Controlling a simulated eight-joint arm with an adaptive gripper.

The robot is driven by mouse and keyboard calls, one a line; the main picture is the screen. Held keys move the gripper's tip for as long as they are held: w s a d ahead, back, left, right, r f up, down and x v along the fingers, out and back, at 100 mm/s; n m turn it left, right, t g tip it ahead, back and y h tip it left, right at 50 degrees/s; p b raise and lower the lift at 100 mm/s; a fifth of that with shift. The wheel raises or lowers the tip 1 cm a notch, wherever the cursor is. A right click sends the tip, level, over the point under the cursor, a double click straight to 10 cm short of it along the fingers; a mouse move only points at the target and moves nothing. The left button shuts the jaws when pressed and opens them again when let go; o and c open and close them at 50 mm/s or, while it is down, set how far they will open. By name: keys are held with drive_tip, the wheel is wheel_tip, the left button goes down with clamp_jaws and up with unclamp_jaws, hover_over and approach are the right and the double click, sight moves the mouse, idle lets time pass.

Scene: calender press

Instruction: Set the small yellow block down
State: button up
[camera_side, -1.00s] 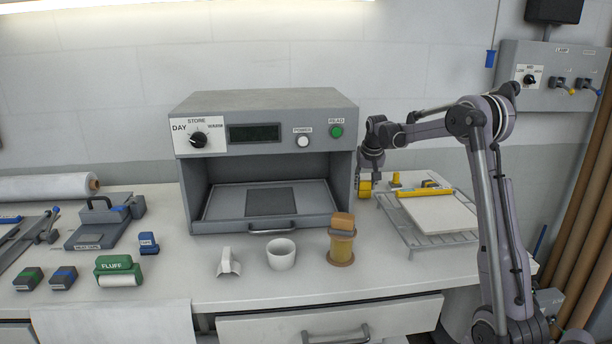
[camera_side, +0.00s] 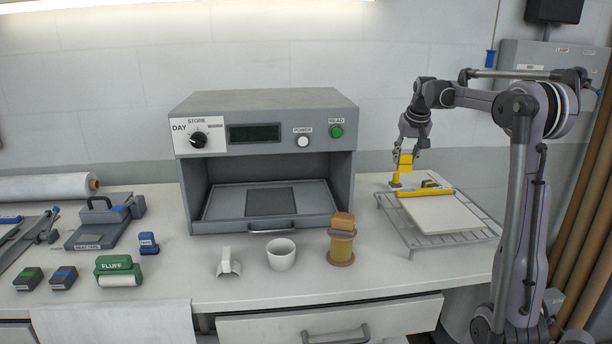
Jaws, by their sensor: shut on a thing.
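My gripper (camera_side: 405,148) points down at the right of the press and is shut on the small yellow block (camera_side: 405,163). The block is held above the back left part of the wire rack (camera_side: 408,235). Just below it is a yellow knob-like piece (camera_side: 396,180); I cannot tell whether the two touch. A white board (camera_side: 441,213) lies on the rack, with a long yellow bar (camera_side: 425,192) along its back edge.
The grey press (camera_side: 265,110) stands left of my gripper, its tray (camera_side: 227,204) inside. In front are a white cup (camera_side: 281,254), a wooden-topped roller (camera_side: 341,240) and a white scoop-like piece (camera_side: 227,263). The bench front between roller and rack is clear.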

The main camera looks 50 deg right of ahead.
drive_tip(key=w+a+r+m+g, duration=0.1)
drive_tip(key=a+r+m, duration=0.1)
drive_tip(key=a+r, duration=0.35)
drive_tip(key=a+r+m+h, duration=0.1)
drive_tip(key=a+r, duration=0.1)
drive_tip(key=a, duration=0.7)
drive_tip(key=w+a+r+m+g, duration=0.1)
drive_tip(key=a+r+m, duration=0.1)
drive_tip(key=a+r, duration=0.35)
drive_tip(key=w+a+f+n+t+y, duration=0.2)
drive_tip(key=w+a+f+n, duration=0.65)
drive_tip(key=a, duration=0.35)
drive_tip(key=w+a+f+n+t+y, duration=0.2)
drive_tip(key=w+a+f+n, duration=0.55)
drive_tip(key=a+f, duration=0.35)
drive_tip(key=w+a+r+n+y, duration=0.2)
drive_tip(key=w+a+r+n, duration=0.25)
drive_tip(key=w+a, duration=0.7)
drive_tip(key=shift+m+g, duration=0.25)
drive_tip(key=shift+g, duration=0.05)
drive_tip(key=shift+s+a+f, duration=0.1)
drive_tip(key=shift+a+f, duration=0.1)
drive_tip(key=shift+f, duration=2.05)
drive_tip(key=shift+s+a+f, duration=0.1)
drive_tip(key=shift+a+f, duration=0.05)
drive_tip(key=shift+f, duration=2.1)
drive_tip(key=shift+f, duration=0.15)
drive_tip(key=o, duration=0.9)
